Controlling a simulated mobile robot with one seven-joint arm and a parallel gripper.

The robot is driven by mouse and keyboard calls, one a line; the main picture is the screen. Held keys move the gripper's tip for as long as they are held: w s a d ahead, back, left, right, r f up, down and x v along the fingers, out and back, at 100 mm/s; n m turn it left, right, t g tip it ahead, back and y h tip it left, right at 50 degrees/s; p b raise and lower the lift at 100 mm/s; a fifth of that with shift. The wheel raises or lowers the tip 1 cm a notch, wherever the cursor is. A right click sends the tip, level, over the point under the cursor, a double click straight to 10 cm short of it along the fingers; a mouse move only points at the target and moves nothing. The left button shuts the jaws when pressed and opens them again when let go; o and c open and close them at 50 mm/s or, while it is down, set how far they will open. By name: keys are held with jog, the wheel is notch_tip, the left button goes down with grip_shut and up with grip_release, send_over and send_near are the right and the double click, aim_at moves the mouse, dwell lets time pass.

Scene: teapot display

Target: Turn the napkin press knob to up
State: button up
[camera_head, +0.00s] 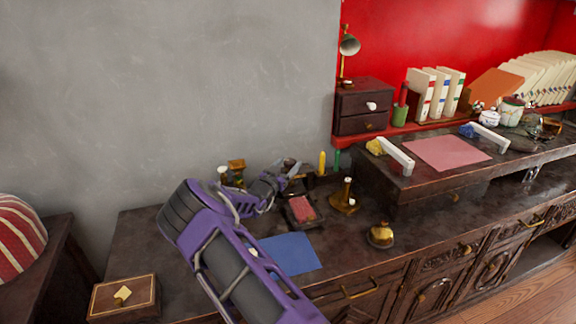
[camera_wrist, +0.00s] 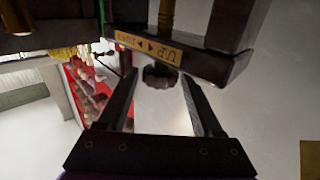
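In the wrist view a dark round knob (camera_wrist: 160,77) sits below a brass label plate (camera_wrist: 147,46) with arrows and the letters UP, on the edge of a dark body. The view looks upside down. My gripper (camera_wrist: 158,79) is open, with one finger on each side of the knob; small gaps seem to show, though contact is hard to judge. In the head view my gripper (camera_head: 286,172) is at the back of the counter, beside a small dark stand with a red pad (camera_head: 303,208), perhaps the napkin press. The knob cannot be made out there.
A blue cloth (camera_head: 290,253) lies in front on the dark counter. A brass piece (camera_head: 344,198), a yellow-topped jar (camera_head: 381,235) and a yellow candle-like stick (camera_head: 322,163) stand to the right. A wooden box (camera_head: 123,297) is at front left. The grey wall is close behind.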

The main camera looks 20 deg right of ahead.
grip_shut()
jog(key=shift+n+t+y, duration=0.3)
jog(key=shift+y, duration=0.1)
jog(key=shift+s+d+n+t+y, duration=0.1)
jog(key=shift+d+n+t+y, duration=0.1)
jog(key=shift+n+t+y, duration=0.55)
jog(key=shift+s+d+n+t+y, duration=0.15)
jog(key=shift+n+t+y, duration=0.35)
jog(key=shift+y, duration=0.35)
jog(key=n+y, duration=0.1)
jog(key=y, duration=0.1)
jog(key=n+t+y, duration=0.1)
jog(key=n+y, duration=0.1)
jog(key=n+t+y, duration=0.1)
jog(key=n+y, duration=0.1)
jog(key=y, duration=0.1)
jog(key=shift+d, duration=0.4)
jog(key=n+y, duration=0.1)
jog(key=y, duration=0.2)
jog(key=n+g+y, duration=0.1)
jog(key=n+y, duration=0.3)
jog(key=y, duration=0.1)
jog(key=shift+d+y, duration=0.3)
jog(key=shift+d, duration=0.05)
jog(key=shift+w+n+g+y, duration=0.15)
jog(key=shift+n+g+y, duration=1.2)
jog(key=shift+n+y, duration=0.6)
jog(key=shift+y, duration=0.45)
